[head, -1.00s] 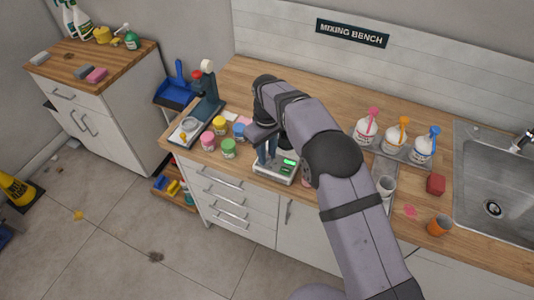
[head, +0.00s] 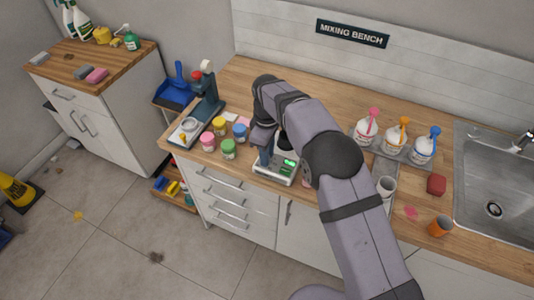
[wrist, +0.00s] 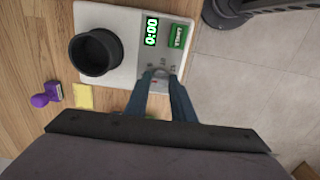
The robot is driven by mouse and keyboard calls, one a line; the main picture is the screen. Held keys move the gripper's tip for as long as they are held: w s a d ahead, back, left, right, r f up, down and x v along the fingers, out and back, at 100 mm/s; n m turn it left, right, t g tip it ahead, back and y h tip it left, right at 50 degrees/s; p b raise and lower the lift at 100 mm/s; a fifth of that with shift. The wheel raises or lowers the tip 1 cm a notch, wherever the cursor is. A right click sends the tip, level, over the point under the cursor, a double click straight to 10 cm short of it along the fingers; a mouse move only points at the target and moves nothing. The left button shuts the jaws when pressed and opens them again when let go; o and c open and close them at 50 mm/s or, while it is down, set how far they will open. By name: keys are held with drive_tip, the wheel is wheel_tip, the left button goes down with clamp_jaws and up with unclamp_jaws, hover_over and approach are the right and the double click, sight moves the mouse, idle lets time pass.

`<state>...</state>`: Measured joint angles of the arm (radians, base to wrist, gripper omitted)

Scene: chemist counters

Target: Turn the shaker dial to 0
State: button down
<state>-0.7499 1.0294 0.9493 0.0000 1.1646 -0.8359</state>
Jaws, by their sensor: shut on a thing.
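The shaker (head: 268,174) is a pale, flat box on the bench, with a green-lit display. My gripper (wrist: 159,80) is shut on the dial, a blue finger on each side. In the head view my gripper (head: 264,160) stands over the shaker's front left part. The dial is hidden there.
Several paint jars (head: 228,147) stand left of the shaker, with a dark stand (head: 208,100) behind them. A purple stamp (wrist: 46,94) and yellow pad (wrist: 83,96) lie close by. Bottles (head: 366,130) on a tray and a sink (head: 490,180) are to the right.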

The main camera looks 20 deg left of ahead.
drive_tip(key=shift+a+r, duration=0.1)
drive_tip(key=shift+r, duration=0.05)
drive_tip(key=c, duration=1.5)
unclamp_jaws()
drive_tip(key=shift+r+b, duration=1.2)
drive_tip(key=shift+r, duration=2.45)
